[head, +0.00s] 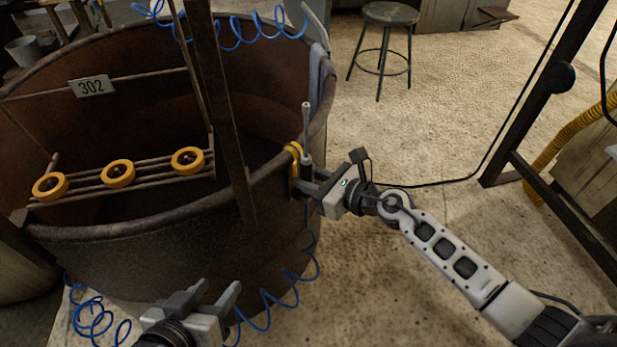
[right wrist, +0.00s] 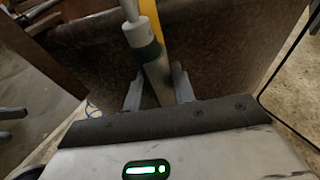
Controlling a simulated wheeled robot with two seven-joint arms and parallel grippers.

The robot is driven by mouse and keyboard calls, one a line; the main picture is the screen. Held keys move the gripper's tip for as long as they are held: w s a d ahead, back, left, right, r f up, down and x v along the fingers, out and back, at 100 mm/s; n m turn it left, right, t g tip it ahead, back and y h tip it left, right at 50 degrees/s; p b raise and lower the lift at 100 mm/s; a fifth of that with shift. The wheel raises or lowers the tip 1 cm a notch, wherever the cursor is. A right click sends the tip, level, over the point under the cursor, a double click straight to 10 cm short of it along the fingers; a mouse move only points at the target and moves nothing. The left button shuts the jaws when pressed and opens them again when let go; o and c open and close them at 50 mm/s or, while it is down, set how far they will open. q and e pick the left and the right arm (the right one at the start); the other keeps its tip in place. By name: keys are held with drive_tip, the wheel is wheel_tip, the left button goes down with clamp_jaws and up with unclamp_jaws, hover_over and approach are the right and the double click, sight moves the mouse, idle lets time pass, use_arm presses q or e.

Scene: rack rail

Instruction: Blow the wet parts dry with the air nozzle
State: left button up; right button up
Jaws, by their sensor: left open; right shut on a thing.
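The parts are three orange-yellow rings (head: 118,173) in a row on the rack's lower rails; whether they are wet cannot be told. The air nozzle (head: 307,130) is a grey wand, upright with its thin tip up, at the tub's right rim. My right gripper (head: 298,186) is shut on its lower part. In the right wrist view the nozzle (right wrist: 140,35) stands between the two fingers (right wrist: 158,85), close to a yellow hook (head: 292,150). I cannot tell whether nozzle and hook touch. My left gripper (head: 213,292) is open and empty, low in front of the tub.
A rusty round tub (head: 150,235) stands below the rack, which bears a "302" plate (head: 91,86). A dark upright bar (head: 222,110) stands between the rings and the nozzle. A blue coiled hose (head: 290,290) hangs in front. A cloth (head: 317,75) hangs over the rim.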

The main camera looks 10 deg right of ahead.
sight(312, 166)
drive_tip(key=shift+r, duration=0.1)
idle(0.4)
drive_tip(key=shift+r+p, duration=2)
drive_tip(key=shift+p, duration=0.1)
drive_tip(key=s+d+b, duration=0.1)
drive_tip(key=s+d, duration=0.4)
drive_tip(key=s, duration=0.1)
drive_tip(key=shift+d+b, duration=0.2)
drive_tip(key=shift+b, duration=0.2)
drive_tip(key=shift+f, duration=0.1)
